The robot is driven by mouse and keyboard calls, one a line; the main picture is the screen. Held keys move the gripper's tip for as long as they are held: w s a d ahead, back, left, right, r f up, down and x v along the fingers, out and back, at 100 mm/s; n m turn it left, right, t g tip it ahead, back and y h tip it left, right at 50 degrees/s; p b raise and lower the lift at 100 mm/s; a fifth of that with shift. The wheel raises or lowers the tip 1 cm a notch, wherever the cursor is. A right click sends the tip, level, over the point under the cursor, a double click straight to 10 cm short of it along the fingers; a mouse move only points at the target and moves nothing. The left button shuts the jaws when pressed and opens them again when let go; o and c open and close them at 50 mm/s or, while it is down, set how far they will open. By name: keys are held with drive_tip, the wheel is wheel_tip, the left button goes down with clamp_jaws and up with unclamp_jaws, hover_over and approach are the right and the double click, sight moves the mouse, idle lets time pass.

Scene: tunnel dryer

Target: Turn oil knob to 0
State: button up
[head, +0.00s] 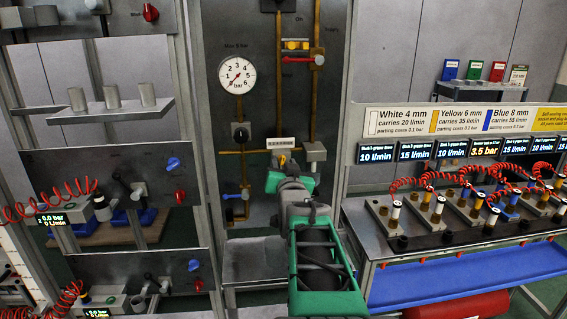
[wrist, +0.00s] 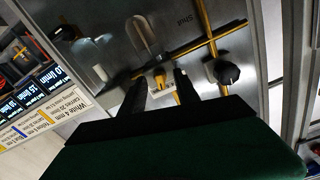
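On the grey panel, a small yellow knob-like part (wrist: 160,76) shows between my fingertips in the wrist view, beside a small pale label plate (head: 281,143). I cannot read the plate, so I cannot confirm that this is the oil knob. My gripper (wrist: 158,84) is open, its two dark fingers on either side of the yellow part with gaps visible; contact is unclear. In the head view my gripper (head: 286,163) hides that part. A black round knob (head: 240,133) sits left of it below the gauge; it also shows in the wrist view (wrist: 228,73).
A white pressure gauge (head: 237,75), a red lever (head: 289,58) and a blue lever (head: 235,196) are on the same panel, with brass pipes. A metal post (head: 345,95) stands right of it. A bench (head: 440,245) with red coiled hoses is at right.

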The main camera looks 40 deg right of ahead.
drive_tip(key=shift+c, duration=0.5)
clamp_jaws()
drive_tip(key=shift+f+b, duration=0.1)
drive_tip(key=shift+b, duration=0.4)
